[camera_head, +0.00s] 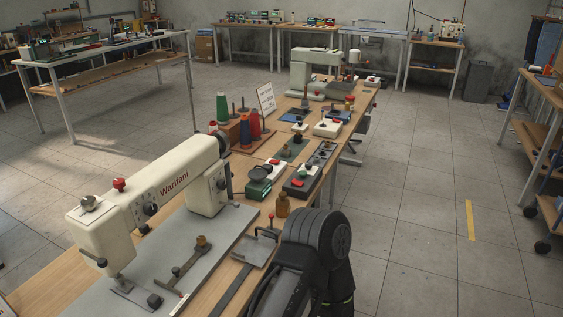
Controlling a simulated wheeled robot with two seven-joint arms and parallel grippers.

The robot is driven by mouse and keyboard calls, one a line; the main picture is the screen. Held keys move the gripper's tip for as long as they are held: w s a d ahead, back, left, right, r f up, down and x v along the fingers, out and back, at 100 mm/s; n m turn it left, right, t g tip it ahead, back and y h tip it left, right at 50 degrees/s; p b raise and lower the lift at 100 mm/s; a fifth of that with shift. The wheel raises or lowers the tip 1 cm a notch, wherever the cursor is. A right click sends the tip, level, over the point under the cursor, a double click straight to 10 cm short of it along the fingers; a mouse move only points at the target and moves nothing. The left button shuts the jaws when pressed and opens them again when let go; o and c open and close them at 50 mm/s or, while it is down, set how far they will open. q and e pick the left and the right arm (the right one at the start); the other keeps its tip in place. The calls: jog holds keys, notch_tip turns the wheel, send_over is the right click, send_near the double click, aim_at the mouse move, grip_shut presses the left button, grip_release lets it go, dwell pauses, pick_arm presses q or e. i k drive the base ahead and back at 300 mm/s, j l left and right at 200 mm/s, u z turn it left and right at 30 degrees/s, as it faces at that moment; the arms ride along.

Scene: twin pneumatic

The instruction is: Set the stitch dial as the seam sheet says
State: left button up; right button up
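A cream sewing machine (160,200) with red lettering stands on a grey plate (165,270) at the near left of the long table. A dark round knob (151,209) sits on its side face, and another dark dial (221,184) is on its upright end. I cannot tell which is the stitch dial, and no markings are readable. A white sheet (266,100) stands propped at the middle of the table; its text is too small to read. It may be the seam sheet. Neither of my grippers is in view.
Thread spools (222,109), a green-black box (258,183) and several control boxes (302,181) crowd the middle of the table. A second pale machine (313,65) stands at its far end. A brown bottle (283,205) is near the right edge. The floor (420,200) to the right is open.

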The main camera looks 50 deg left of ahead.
aim_at(222, 184)
jog(key=i, duration=3.45)
jog(key=u, duration=3.1)
